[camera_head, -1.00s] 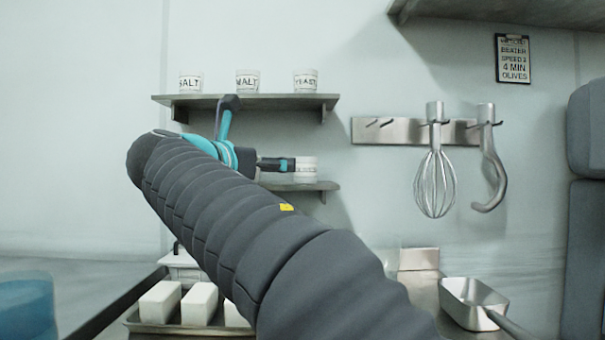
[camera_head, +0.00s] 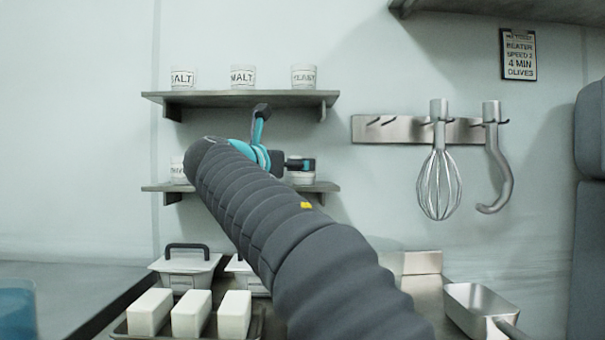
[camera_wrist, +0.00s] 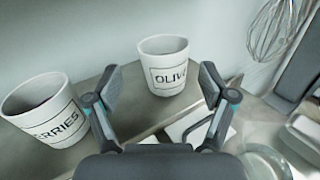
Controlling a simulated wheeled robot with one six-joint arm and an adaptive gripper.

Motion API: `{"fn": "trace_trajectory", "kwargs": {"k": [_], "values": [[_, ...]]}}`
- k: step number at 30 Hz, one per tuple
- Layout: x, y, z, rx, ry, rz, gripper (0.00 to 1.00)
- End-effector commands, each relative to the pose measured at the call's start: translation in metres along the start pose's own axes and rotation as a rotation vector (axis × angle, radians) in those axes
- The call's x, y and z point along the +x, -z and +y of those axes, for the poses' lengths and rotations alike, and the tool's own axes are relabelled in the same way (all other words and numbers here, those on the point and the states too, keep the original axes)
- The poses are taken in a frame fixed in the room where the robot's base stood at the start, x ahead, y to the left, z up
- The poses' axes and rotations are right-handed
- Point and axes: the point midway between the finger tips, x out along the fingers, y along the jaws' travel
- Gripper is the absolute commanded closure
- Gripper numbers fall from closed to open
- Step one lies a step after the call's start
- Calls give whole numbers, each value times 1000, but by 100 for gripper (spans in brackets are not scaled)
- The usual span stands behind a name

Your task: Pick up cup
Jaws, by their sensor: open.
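Several white cups with black lettering stand on two wall shelves. In the wrist view, a cup lettered "OLIV…" (camera_wrist: 165,66) stands upright on a shelf, ahead of and between the open fingers of my gripper (camera_wrist: 159,84). I see no finger closed on it. A cup ending in "…RRIES" (camera_wrist: 42,112) stands to the left, outside the fingers. In the head view, my gripper (camera_head: 300,164) is at the right end of the lower shelf, in front of a partly hidden cup (camera_head: 302,178). Another lower cup (camera_head: 179,172) shows at the left.
The lower shelf (camera_head: 160,188) lies under the upper shelf (camera_head: 240,98), which bears three cups. A whisk (camera_head: 438,175) and a hook (camera_head: 498,165) hang at the right. Below are white blocks (camera_head: 190,312), a lidded pan (camera_head: 185,268) and a metal pan (camera_head: 478,305).

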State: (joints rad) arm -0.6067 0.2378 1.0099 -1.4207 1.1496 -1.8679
Motion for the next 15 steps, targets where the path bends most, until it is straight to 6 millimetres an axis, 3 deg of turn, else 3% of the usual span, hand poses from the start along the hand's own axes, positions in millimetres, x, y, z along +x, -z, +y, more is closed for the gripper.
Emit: {"fn": "trace_trajectory", "kwargs": {"k": [9, 15], "values": [[42, 3, -5, 0, 4, 1, 18], [48, 3, -4, -1, 1, 0, 18]]}}
